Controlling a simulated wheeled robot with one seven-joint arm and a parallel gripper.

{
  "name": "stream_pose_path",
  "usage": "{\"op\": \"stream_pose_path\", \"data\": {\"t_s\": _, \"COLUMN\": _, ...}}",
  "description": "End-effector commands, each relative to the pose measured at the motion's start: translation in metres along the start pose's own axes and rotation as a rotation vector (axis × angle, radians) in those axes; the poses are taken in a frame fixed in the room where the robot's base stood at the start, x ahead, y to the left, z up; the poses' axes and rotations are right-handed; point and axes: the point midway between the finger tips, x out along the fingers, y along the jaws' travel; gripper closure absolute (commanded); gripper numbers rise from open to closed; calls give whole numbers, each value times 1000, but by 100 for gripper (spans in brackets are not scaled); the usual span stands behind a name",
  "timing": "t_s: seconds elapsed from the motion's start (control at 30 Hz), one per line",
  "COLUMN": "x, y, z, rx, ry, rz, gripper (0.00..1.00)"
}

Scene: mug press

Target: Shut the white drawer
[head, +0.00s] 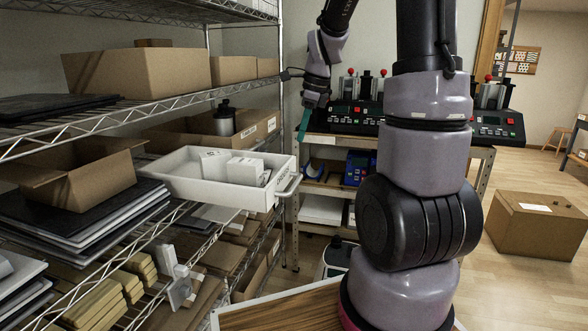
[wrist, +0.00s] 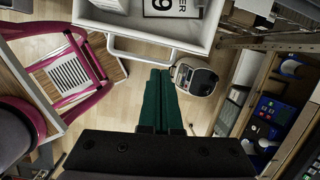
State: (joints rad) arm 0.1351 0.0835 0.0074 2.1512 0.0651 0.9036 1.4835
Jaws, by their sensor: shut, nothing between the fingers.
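The white drawer (head: 222,190) juts out from the wire shelf in the head view, open at the top with white boxes (head: 245,170) inside. Its handle (head: 289,187) is a bar on the right-hand end. My gripper (head: 303,124) is right of and behind the drawer, higher in the picture, with teal fingers pointing down. In the wrist view the drawer (wrist: 222,33) is at the top, with its handle (wrist: 150,58) just beyond my fingertips. The fingers (wrist: 161,80) are together and empty. They look apart from the handle, but the depth gap is hard to tell.
The wire shelf (head: 150,112) holds cardboard boxes (head: 137,72), black and white flat stacks, and a dark canister (head: 224,118). A bench with black devices (head: 350,118) stands behind my gripper.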

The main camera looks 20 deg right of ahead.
Motion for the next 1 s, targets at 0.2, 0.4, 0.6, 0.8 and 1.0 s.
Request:
{"op": "stream_pose_path", "data": {"t_s": 0.2, "x": 24, "y": -12, "z": -4, "rx": 151, "ry": 12, "rz": 35, "gripper": 100}}
{"op": "stream_pose_path", "data": {"t_s": 0.4, "x": 49, "y": -10, "z": -5, "rx": 153, "ry": 13, "rz": 38, "gripper": 100}}
{"op": "stream_pose_path", "data": {"t_s": 0.6, "x": 86, "y": -10, "z": -5, "rx": 152, "ry": 13, "rz": 36, "gripper": 100}}
{"op": "stream_pose_path", "data": {"t_s": 0.8, "x": 112, "y": -8, "z": -5, "rx": 150, "ry": 12, "rz": 35, "gripper": 100}}
{"op": "stream_pose_path", "data": {"t_s": 1.0, "x": 120, "y": -8, "z": -5, "rx": 151, "ry": 11, "rz": 32, "gripper": 100}}
